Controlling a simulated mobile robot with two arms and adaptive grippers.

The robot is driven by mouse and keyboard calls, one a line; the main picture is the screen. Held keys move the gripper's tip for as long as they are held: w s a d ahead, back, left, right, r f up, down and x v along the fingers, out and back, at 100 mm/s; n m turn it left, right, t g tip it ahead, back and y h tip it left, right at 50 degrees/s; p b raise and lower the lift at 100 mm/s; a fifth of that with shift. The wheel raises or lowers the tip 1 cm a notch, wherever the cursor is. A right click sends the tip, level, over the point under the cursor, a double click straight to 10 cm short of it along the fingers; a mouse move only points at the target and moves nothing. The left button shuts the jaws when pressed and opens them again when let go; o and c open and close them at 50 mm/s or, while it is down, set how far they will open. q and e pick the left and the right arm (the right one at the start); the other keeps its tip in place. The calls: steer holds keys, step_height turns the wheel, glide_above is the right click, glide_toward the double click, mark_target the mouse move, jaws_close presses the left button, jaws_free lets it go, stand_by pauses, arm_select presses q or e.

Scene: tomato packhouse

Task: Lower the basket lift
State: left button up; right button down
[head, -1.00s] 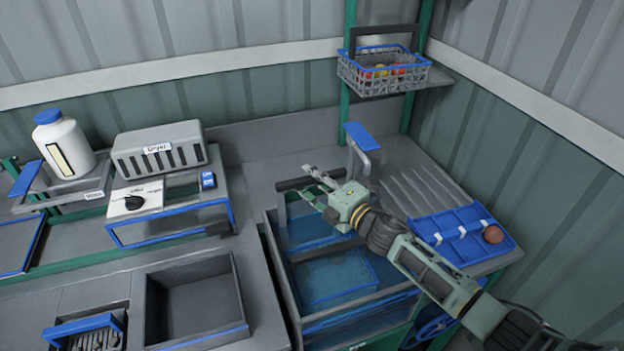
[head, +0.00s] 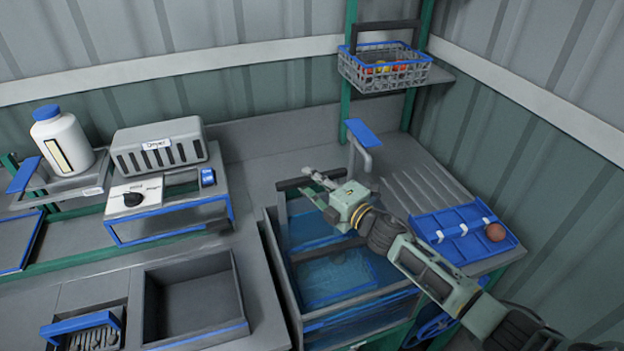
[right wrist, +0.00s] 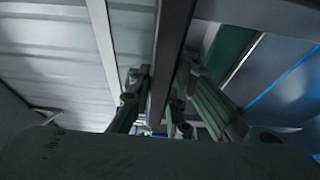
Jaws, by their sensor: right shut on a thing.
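The basket lift shows as a dark handle bar (head: 290,185) on an upright at the back left of the water tank (head: 285,275). A blue-edged platform or frame (head: 340,275) lies in the water and looks submerged. My right gripper (head: 313,177) reaches in from the right over the tank and is shut on the dark handle bar. In the right wrist view the dark bar (right wrist: 170,50) runs between the two fingers. The fingers' exact contact is partly hidden by the gripper body. My left gripper is not in view.
A wire basket of tomatoes (head: 385,75) stands on the back shelf. A blue-topped tap (head: 362,135) rises behind the tank. A blue tray (head: 450,240) with a round brown item (head: 496,232) lies right. The dryer (head: 160,147) and an empty bin (head: 195,300) are left.

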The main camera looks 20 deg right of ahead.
step_height(320, 180, down, 4)
steer(key=shift+s+r+b, duration=0.1)
steer(key=shift+b, duration=0.8)
steer(key=c, duration=1.6)
jaws_free()
steer(key=shift+c, duration=0.2)
steer(key=shift+r, duration=0.1)
steer(key=v, duration=1.2)
